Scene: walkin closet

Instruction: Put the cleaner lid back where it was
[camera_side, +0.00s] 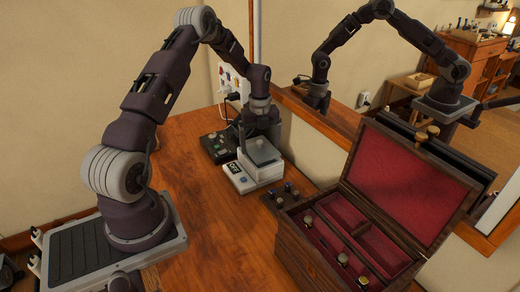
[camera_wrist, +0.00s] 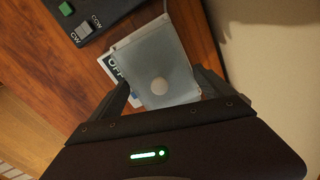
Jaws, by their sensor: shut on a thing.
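The cleaner (camera_side: 246,179) is a small white box on the wooden desk, with a dark label on its front. Its lid (camera_side: 262,153) is a grey, translucent square plate with a round pale knob, clear in the wrist view (camera_wrist: 150,58). The lid is over the cleaner and hides part of the "OFF" label (camera_wrist: 117,68). I cannot tell whether it rests on the cleaner or hangs just above it.
A dark control box (camera_side: 218,146) with a green button and CW/CCW switch stands left of the cleaner. A small dark tray (camera_side: 284,193) with little items lies to its right. An open wooden case (camera_side: 300,247) with red lining fills the right. A mirror (camera_side: 345,70) stands behind.

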